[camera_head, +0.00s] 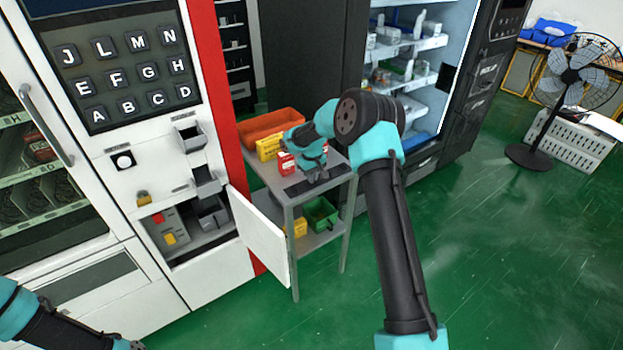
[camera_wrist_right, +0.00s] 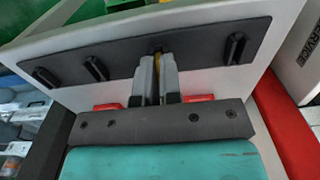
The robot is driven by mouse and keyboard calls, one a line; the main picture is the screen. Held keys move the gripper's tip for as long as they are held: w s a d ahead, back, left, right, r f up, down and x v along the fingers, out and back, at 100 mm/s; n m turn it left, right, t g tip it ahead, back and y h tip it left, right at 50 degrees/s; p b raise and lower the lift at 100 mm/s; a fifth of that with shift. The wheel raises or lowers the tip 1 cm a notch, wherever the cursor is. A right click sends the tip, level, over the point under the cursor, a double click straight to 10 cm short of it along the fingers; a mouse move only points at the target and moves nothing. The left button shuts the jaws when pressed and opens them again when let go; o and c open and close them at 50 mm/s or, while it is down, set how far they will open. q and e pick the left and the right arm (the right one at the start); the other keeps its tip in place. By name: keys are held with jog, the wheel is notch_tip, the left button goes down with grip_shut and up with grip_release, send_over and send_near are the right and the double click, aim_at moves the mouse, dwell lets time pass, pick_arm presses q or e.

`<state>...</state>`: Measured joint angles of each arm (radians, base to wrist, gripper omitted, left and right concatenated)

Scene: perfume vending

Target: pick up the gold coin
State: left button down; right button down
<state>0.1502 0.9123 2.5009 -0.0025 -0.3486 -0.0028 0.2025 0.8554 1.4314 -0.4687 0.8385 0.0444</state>
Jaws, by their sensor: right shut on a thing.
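In the head view my right gripper (camera_head: 318,177) points down over the same strip on the small grey table, and the coin is hidden there. Part of my left arm shows at the bottom left of the head view, but its gripper is out of frame.
Several dark upright pieces (camera_wrist_right: 236,48) stand in the strip beside the fingers. Yellow and red boxes and an orange bin (camera_head: 272,124) stand behind on the table. The white vending machine (camera_head: 130,140) with an open door (camera_head: 258,238) is at the left.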

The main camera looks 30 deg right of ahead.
jog(key=shift+r, duration=0.1)
jog(key=shift+r, duration=1.4)
jog(key=shift+s+a+r, duration=0.1)
jog(key=shift+s+r, duration=0.05)
jog(key=shift+r, duration=0.2)
jog(key=s+a+r, duration=0.1)
jog(key=s+a, duration=0.7)
jog(key=s, duration=0.5)
jog(key=shift+s+r, duration=0.15)
jog(key=shift+a+r, duration=0.1)
jog(key=shift+a, duration=0.05)
